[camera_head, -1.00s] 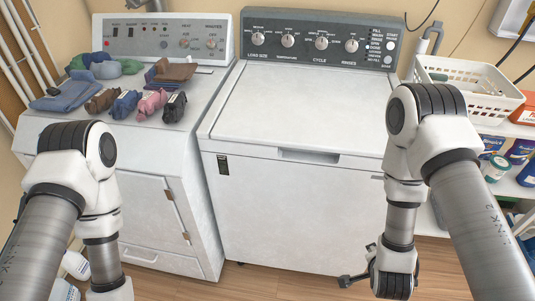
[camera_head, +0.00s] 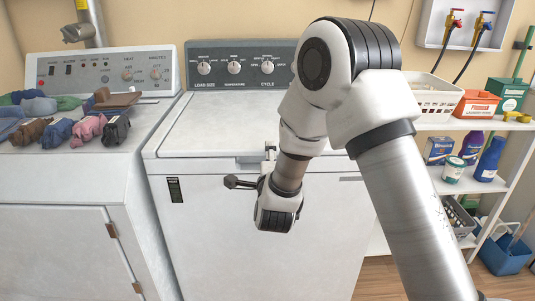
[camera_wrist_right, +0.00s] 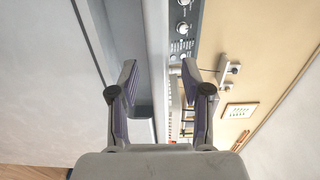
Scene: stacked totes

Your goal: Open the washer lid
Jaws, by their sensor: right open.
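The white washer (camera_head: 215,235) stands in the middle of the head view, and its lid (camera_head: 215,122) is closed and flat. My right gripper (camera_head: 252,167) is in front of the lid's front edge, near the recessed handle, which the gripper partly hides. In the right wrist view my right gripper (camera_wrist_right: 160,75) has its two fingers spread apart. The lid's front edge (camera_wrist_right: 156,40) runs between them, with the grey handle recess (camera_wrist_right: 143,112) beside the left finger. I cannot tell whether a finger touches the lid. My left gripper is not in view.
A dryer (camera_head: 60,185) stands left of the washer, with folded clothes and several socks (camera_head: 88,128) on top. The washer's control panel (camera_head: 235,66) rises behind the lid. Shelves at right hold a white basket (camera_head: 432,93) and cleaning products. The lid top is clear.

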